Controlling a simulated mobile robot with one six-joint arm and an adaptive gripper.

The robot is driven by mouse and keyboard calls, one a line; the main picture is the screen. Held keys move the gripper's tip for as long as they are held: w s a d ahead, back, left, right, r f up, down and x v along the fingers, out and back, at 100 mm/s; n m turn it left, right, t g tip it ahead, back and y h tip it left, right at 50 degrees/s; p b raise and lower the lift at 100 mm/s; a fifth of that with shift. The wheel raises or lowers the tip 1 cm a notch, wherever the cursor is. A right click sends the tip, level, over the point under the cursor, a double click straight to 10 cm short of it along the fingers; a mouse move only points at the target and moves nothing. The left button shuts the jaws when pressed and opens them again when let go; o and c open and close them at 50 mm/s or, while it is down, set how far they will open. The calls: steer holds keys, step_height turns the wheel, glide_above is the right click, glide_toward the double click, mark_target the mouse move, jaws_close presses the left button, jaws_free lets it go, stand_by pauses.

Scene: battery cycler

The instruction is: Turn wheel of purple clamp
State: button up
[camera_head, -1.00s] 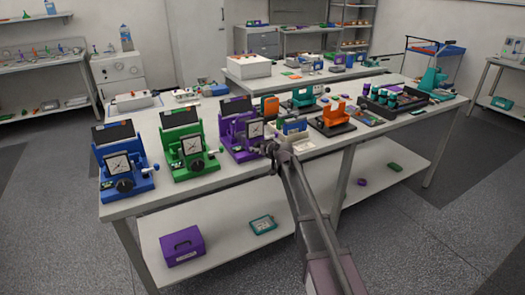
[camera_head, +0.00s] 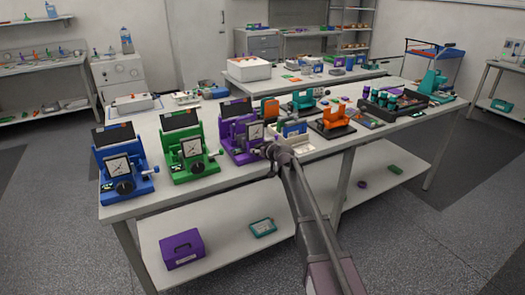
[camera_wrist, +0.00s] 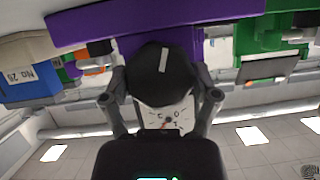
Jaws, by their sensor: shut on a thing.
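The purple clamp (camera_head: 238,134) stands on the table at the right end of a row of three clamps, with a white dial (camera_head: 256,131) on its front. In the wrist view its purple body (camera_wrist: 165,23) runs across the top. Its black wheel (camera_wrist: 163,76) with a white mark is between my two fingers, and the dial (camera_wrist: 165,115) shows just below it. My gripper (camera_wrist: 162,82) is shut on the wheel, one finger on each side. In the head view my gripper (camera_head: 271,152) is at the clamp's front right, and the wheel is hidden behind it.
A green clamp (camera_head: 186,150) and a blue clamp (camera_head: 124,165) stand to the left. An orange device (camera_head: 334,119) and a blue-and-white item (camera_head: 292,128) stand to the right. A purple box (camera_head: 182,249) sits on the lower shelf. The floor in front is clear.

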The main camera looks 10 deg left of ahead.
steer(key=shift+w+d+m+g+y, duration=0.1)
steer(key=shift+m+g+y, duration=0.4)
steer(key=shift+m, duration=0.6)
steer(key=o, duration=1)
steer(key=s+d+f+m+g+h+p, duration=0.1)
steer(key=s+d+g+h+p, duration=0.1)
steer(key=s+d, duration=0.7)
steer(key=s+d+f+m+g+h+p, duration=0.1)
steer(key=s+d+g+h+p, duration=0.2)
steer(key=s+d, duration=0.7)
steer(key=s+d+f+m+g+h+p, duration=0.1)
steer(key=s+d+g+h+p, duration=0.2)
steer(key=s+d, duration=0.6)
steer(key=shift+s+d+f+m+g+h, duration=0.1)
steer(key=shift+s+m+g+h, duration=0.15)
steer(key=shift+s, duration=2.05)
steer(key=shift+s+f+g+h, duration=0.15)
steer(key=shift+s+g, duration=0.2)
steer(key=shift+s, duration=1.9)
steer(key=shift+s+d+m+g+h, duration=0.1)
steer(key=shift+s+m+g+h, duration=0.15)
steer(key=shift+s, duration=2.05)
steer(key=shift+a, duration=0.1)
